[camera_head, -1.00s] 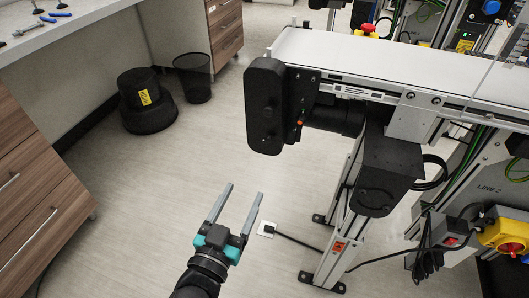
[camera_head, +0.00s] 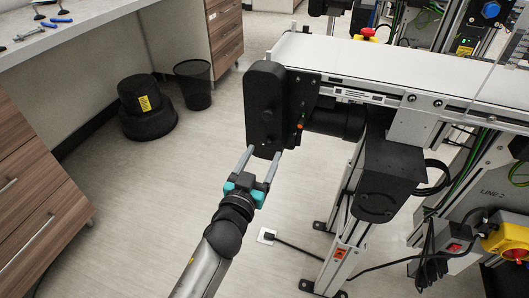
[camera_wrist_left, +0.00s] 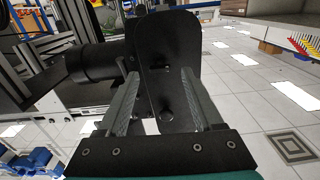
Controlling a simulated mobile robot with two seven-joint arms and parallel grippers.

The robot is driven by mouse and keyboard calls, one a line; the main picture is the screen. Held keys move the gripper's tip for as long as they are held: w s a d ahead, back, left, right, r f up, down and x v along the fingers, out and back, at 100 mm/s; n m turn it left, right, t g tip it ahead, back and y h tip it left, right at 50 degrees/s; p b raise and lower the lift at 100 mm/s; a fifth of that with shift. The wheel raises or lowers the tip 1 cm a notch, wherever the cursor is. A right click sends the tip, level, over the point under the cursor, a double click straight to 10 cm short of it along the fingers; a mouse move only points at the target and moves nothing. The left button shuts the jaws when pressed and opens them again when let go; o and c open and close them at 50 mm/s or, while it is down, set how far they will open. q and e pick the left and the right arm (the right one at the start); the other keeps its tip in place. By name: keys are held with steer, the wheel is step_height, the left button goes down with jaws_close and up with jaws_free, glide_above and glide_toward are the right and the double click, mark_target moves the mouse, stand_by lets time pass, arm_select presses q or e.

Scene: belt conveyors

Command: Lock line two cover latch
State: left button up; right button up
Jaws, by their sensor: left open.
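The black cover (camera_head: 262,108) is upright at the near end of the line 2 conveyor. It fills the middle of the left wrist view (camera_wrist_left: 165,35), where two small dark knobs show on its face, the lower one (camera_wrist_left: 167,116) between my fingers. A small orange part (camera_head: 300,126) sits at the cover's right side; I cannot tell whether it is the latch. My left gripper (camera_head: 264,151) is open and empty, fingers pointing at the cover's lower end. In the left wrist view the fingers (camera_wrist_left: 160,76) flank the cover; contact is unclear. My right gripper is not in view.
The white belt (camera_head: 390,65) runs right from the cover. A black motor (camera_head: 337,121) and a black box (camera_head: 388,175) hang below it. A yellow-red switch (camera_head: 508,240) is at right.

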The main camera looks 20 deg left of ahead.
mark_target(268, 144)
arm_select(q)
steer(key=shift+w, duration=1.1)
jaws_close()
